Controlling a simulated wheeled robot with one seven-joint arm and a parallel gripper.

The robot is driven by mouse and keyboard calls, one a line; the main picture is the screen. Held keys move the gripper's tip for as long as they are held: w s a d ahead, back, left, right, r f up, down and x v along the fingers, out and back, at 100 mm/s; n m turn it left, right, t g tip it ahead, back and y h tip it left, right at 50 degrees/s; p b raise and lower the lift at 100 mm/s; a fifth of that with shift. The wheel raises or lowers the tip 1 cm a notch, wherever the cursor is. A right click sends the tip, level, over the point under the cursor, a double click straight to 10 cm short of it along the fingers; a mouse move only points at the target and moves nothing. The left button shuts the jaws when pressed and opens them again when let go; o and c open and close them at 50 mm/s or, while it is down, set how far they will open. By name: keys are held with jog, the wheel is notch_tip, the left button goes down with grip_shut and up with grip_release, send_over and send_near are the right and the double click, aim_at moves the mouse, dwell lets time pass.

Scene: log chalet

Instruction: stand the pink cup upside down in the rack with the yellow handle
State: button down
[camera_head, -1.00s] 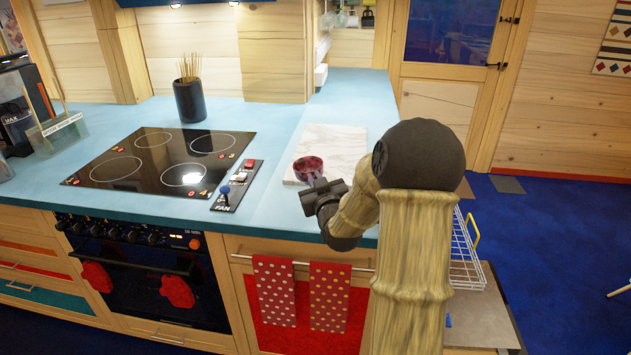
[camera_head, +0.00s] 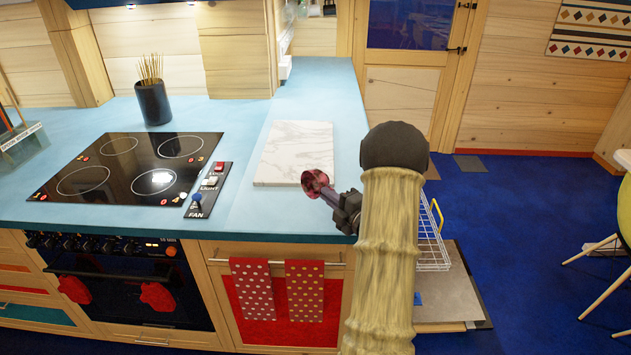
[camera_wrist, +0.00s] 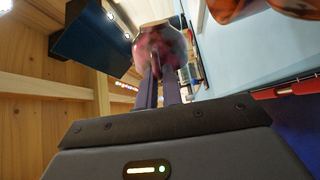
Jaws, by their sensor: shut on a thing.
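The pink cup (camera_head: 315,182) is dark pink and marbled. My gripper (camera_head: 331,193) is shut on it and holds it, tilted on its side, above the blue counter near the white marble board. The cup also shows in the wrist view (camera_wrist: 160,47), at the ends of the two closed fingers (camera_wrist: 162,85). The white wire rack (camera_head: 433,240) with the yellow handle (camera_head: 437,212) is to the right of my arm, low beside the counter end, and my arm hides part of it.
The white marble board (camera_head: 294,153) lies bare on the blue counter (camera_head: 240,210). A black hob (camera_head: 130,170) and a dark pot of sticks (camera_head: 153,102) are to the left. The rack is on a grey-brown surface (camera_head: 450,285).

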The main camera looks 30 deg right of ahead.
jog(key=shift+s+d+f+n+y, duration=0.1)
jog(key=shift+s+f+n+y, duration=0.1)
jog(key=shift+s+n, duration=0.3)
jog(key=shift+s+d+f+n+y, duration=0.1)
jog(key=shift+s+n+y, duration=0.1)
jog(key=shift+s+n, duration=0.25)
jog(key=shift+w, duration=0.1)
jog(key=shift+f+b, duration=1)
jog(key=shift+f, duration=2.45)
jog(key=c, duration=1.5)
grip_release()
